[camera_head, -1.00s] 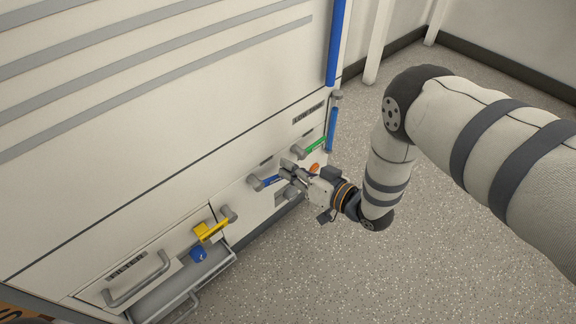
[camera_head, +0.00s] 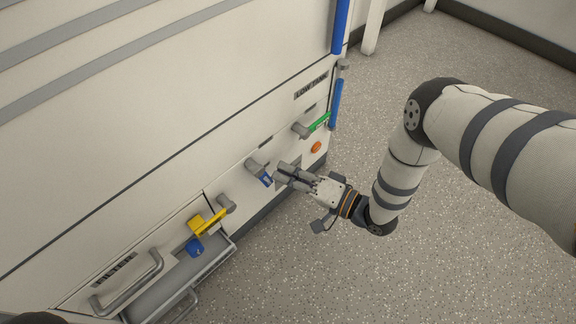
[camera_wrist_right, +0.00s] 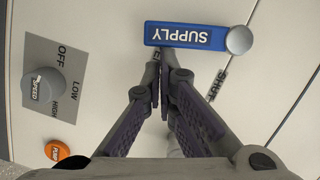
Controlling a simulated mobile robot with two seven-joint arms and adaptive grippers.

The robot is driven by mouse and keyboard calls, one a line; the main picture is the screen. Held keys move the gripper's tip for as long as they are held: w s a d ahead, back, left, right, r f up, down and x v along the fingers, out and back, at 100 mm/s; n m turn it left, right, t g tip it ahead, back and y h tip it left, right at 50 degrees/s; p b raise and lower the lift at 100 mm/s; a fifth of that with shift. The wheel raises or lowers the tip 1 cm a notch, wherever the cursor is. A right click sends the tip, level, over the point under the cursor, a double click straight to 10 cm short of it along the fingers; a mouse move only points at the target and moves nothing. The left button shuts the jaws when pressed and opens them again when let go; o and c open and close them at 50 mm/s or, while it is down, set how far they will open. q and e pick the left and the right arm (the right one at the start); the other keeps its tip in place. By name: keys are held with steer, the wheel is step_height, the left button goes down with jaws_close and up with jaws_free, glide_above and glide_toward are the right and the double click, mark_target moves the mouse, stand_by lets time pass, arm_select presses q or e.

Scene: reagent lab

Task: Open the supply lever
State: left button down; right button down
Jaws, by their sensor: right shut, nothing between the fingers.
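The supply lever (camera_head: 266,179) is a blue bar on a grey round pivot, low on the white cabinet front. In the right wrist view the blue bar (camera_wrist_right: 185,36) reads SUPPLY upside down and lies across the picture, its free end by a partly covered label ending in EN. A SHUT label (camera_wrist_right: 216,86) sits below the pivot, clear of the bar. My right gripper (camera_head: 279,173) is shut and empty, its tips just beside the bar; its fingertips (camera_wrist_right: 158,75) show just below the bar. Contact cannot be told. My left gripper is not in view.
A green lever (camera_head: 319,122) and an orange button (camera_head: 316,147) are farther along the panel. A yellow lever (camera_head: 208,222), a blue knob (camera_head: 194,247) and the filter drawer handle (camera_head: 130,283) are nearer. A grey speed knob (camera_wrist_right: 42,91) shows in the wrist view. Speckled floor is clear.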

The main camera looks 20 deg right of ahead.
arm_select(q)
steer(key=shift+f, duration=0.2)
arm_select(e)
steer(key=shift+s+a+f, duration=0.25)
steer(key=shift+a+f, duration=0.35)
steer(key=shift+a, duration=0.15)
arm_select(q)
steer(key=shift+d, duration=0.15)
